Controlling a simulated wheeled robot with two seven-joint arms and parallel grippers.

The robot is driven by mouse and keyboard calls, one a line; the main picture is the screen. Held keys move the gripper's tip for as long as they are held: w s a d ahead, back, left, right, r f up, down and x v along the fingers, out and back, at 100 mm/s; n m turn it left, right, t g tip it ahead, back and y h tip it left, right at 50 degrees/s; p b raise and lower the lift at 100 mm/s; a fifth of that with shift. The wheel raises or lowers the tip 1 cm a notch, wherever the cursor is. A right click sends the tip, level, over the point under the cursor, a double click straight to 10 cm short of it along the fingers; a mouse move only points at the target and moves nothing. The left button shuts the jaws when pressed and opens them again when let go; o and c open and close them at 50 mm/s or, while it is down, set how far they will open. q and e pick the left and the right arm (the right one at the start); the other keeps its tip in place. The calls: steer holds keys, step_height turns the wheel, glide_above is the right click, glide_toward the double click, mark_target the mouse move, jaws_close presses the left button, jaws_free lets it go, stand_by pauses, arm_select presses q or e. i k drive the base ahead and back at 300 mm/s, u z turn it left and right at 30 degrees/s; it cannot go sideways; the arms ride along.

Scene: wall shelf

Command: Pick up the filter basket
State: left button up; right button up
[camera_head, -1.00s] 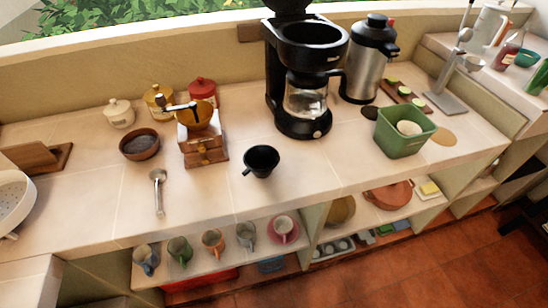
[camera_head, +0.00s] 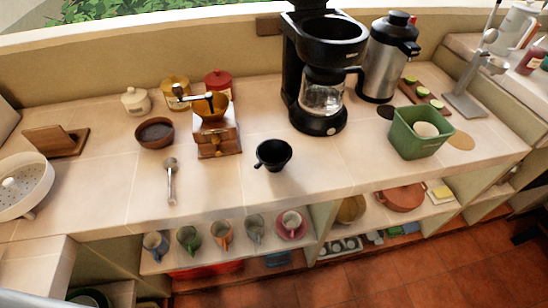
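The black filter basket (camera_head: 273,154) is a small cup with a side handle pointing left. It stands on the tiled counter in front of the coffee maker and right of the wooden grinder. Nothing touches it. Neither of my grippers shows in the head view. A pale grey shape at the lower left corner may be part of my arm, but I cannot tell.
The coffee maker (camera_head: 322,75) with its glass carafe stands behind the basket. The grinder (camera_head: 217,135), a brown bowl (camera_head: 155,133) and a spoon (camera_head: 170,182) are to the left. A green bin (camera_head: 418,131) is to the right. Mugs stand on the shelf below. Counter around the basket is clear.

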mark_target(273, 154)
steer(key=u, duration=1.75)
steer(key=k, duration=1.4)
steer(key=z, duration=1.85)
